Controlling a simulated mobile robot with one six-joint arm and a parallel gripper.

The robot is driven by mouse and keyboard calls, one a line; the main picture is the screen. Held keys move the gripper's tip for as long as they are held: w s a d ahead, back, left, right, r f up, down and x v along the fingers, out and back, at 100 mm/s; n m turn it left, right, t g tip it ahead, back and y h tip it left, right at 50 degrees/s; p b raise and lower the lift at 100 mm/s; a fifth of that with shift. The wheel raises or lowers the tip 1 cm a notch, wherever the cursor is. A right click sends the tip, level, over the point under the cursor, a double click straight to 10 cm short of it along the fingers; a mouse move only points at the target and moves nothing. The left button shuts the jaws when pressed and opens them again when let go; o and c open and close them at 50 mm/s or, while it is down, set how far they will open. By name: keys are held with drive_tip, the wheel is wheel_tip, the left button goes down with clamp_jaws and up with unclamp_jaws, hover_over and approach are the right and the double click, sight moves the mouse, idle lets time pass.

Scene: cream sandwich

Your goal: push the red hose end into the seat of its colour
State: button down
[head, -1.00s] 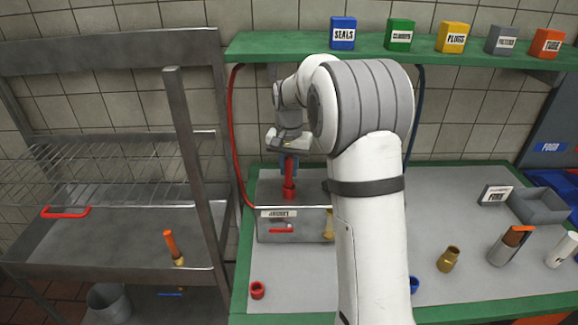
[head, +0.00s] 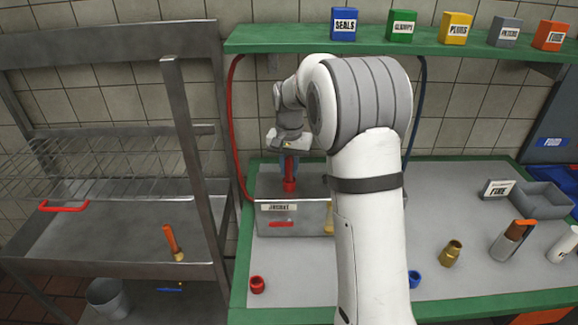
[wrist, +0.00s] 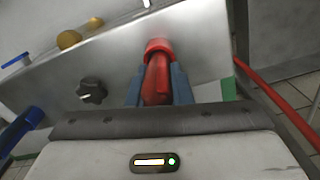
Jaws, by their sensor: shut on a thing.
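My gripper (wrist: 155,90) is shut on the red hose end (wrist: 157,78), with a blue-grey finger on each side. The hose end points at a red ring-shaped seat (wrist: 160,47) on the metal box (wrist: 205,45). Its tip meets or enters the ring; I cannot tell how deep it sits. In the head view, my gripper (head: 289,150) is above the box top, with the red hose end (head: 290,167) upright below it and the red seat (head: 290,185) under that. The lower joint between them is small and partly hidden.
A red hose (head: 232,120) hangs left of the box. A loose red ring (head: 257,284), a blue ring (head: 414,279) and a brass fitting (head: 451,254) stand on the bench. A green shelf (head: 290,45) with boxes is above. A metal rack (head: 190,150) stands at left.

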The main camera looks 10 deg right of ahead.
drive_tip(key=shift+f, duration=0.35)
drive_tip(key=c, duration=1.2)
unclamp_jaws()
drive_tip(key=shift+r+b, duration=0.7)
drive_tip(key=shift+r, duration=3.2)
drive_tip(key=shift+s, duration=0.1)
drive_tip(key=shift+s+r, duration=0.2)
drive_tip(key=shift+s, duration=0.05)
drive_tip(key=s+r+n+t, duration=0.2)
drive_tip(key=s+r+n, duration=0.1)
drive_tip(key=s, duration=1.2)
drive_tip(key=s+f+n, duration=0.1)
drive_tip(key=s+f, duration=0.2)
drive_tip(key=s, duration=0.5)
drive_tip(key=s+f+n+t, duration=0.1)
drive_tip(key=s+f, duration=0.1)
drive_tip(key=s, duration=0.6)
drive_tip(key=shift+a+f, duration=0.4)
